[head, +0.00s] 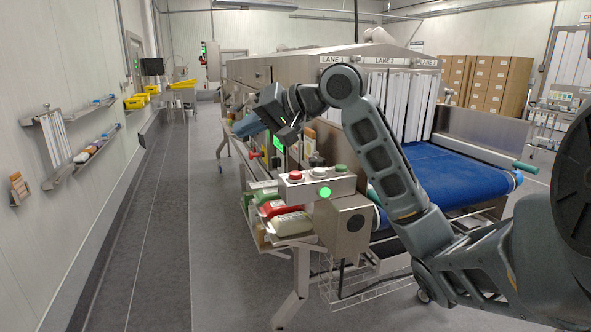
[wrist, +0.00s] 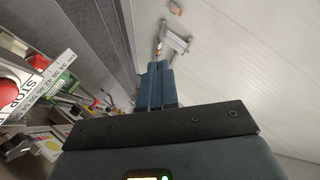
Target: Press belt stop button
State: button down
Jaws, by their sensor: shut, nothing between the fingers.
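The control box (head: 335,186) stands at the near end of the conveyor, with a red button (head: 296,176), a pale middle button and a green button (head: 341,169) on top. A green lit disc (head: 325,192) is on its front. In the wrist view, a red button with a STOP label (wrist: 8,93) is cut by the left edge. My gripper (head: 240,128) is up and beyond the box, to the left of the red button and apart from it. Its blue-grey fingers (wrist: 158,82) are together and empty, pointing toward the left wall side.
Packages in red, white and green (head: 284,213) lie on a shelf left of the box. The blue belt (head: 440,178) runs into the tunnel behind strip curtains. Wall shelves (head: 75,150) are at left. The grey aisle floor (head: 150,230) is clear.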

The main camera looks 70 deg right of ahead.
jog(key=s+d+r+m+g+h, duration=0.1)
jog(key=s+d+r+g+h, duration=0.1)
jog(key=s+d+g, duration=0.2)
jog(key=s+d, duration=0.2)
jog(key=s, duration=0.2)
jog(key=shift+s+d+p, duration=0.3)
jog(key=shift+s, duration=0.1)
jog(key=shift+f, duration=0.15)
jog(key=b, duration=0.7)
send_over(299, 174)
notch_tip(299, 174, down, 7)
jog(key=shift+d+r, duration=0.15)
jog(key=shift+r, duration=0.05)
jog(key=shift+f, duration=0.95)
jog(key=shift+f, duration=0.1)
jog(key=shift+f+b, duration=0.3)
jog(key=shift+b, duration=0.05)
